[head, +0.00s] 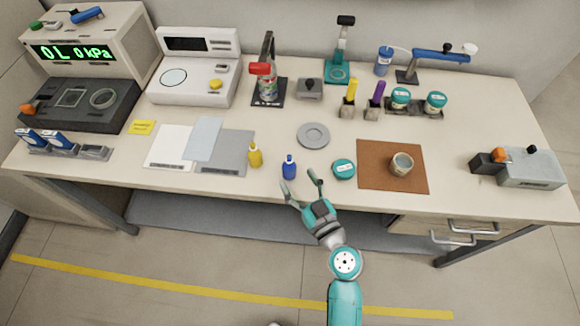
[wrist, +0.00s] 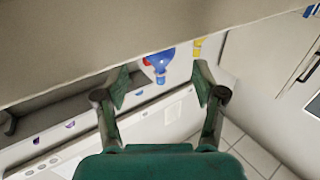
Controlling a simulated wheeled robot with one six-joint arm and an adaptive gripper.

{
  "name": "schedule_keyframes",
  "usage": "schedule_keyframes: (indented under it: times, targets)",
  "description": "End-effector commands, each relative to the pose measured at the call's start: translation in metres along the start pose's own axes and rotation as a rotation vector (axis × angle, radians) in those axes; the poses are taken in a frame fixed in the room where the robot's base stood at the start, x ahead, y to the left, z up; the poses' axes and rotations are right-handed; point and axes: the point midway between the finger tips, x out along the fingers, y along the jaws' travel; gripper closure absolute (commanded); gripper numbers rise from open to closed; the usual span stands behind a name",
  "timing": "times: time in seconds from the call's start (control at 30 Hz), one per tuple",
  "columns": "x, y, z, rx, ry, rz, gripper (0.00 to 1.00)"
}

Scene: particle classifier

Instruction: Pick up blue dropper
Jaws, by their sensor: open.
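The blue dropper (head: 289,168) stands upright near the front edge of the table in the head view. My gripper (head: 301,180) is open at the front edge, just in front of the dropper and slightly to its right. In the wrist view the blue dropper (wrist: 158,66) shows beyond and between the two spread fingers of my gripper (wrist: 160,82). Nothing is held between the fingers. The wrist view does not clearly show the gap to the dropper.
A yellow dropper (head: 255,154) stands to the left, and a teal-lidded jar (head: 344,169) to the right. A grey round dish (head: 313,135) lies behind. A brown mat (head: 380,183) with a cup (head: 402,164) lies further right.

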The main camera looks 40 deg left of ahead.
Motion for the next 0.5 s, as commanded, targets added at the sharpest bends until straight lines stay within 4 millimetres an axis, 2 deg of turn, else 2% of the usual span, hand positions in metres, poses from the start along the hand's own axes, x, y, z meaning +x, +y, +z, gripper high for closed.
schedule_keyframes:
  times: [0.17,0.4,0.5]
  targets:
    - [0.012,0.0,0.001,0.001,0.0,-0.002,0.3]
    - [0.045,0.001,0.003,0.0,0.0,-0.002,0.3]
    - [0.052,0.001,0.004,0.001,-0.001,0.0,0.3]
